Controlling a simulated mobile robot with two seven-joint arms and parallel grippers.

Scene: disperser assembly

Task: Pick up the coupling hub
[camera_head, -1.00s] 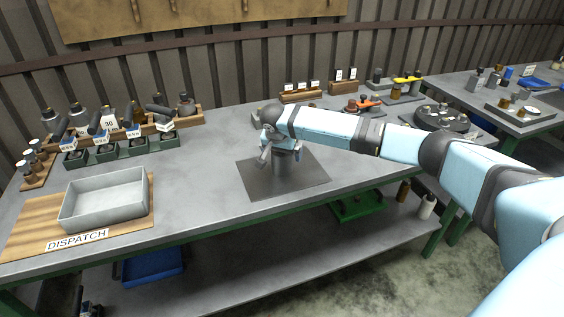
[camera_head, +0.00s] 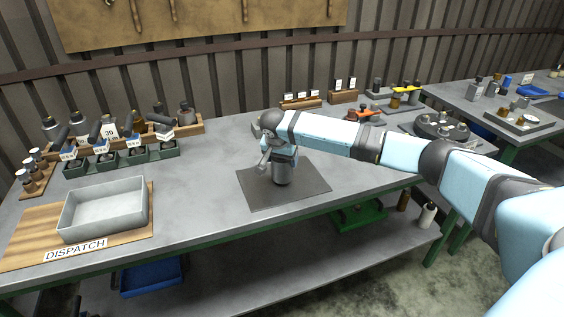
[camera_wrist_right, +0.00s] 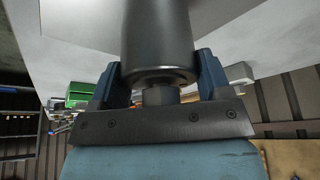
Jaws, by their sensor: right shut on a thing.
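The dark grey metal cylinder that I take for the coupling hub (camera_head: 283,173) is upright over the dark square mat (camera_head: 306,189) in the head view. I cannot tell whether its base touches the mat. My right gripper (camera_head: 280,155) comes down on it from above and is shut on it. In the right wrist view the cylinder (camera_wrist_right: 158,40) fills the space between the blue fingers of the right gripper (camera_wrist_right: 159,88), with a narrower stub toward the palm. Its far end is out of that frame. My left gripper is not in view.
A grey tray (camera_head: 75,221) stands on a wooden board labelled DISPATCH at the left. Racks of bottles and parts (camera_head: 120,154) line the back left. Small holders and a round dark fixture (camera_head: 440,124) are at the back right. The bench between tray and mat is clear.

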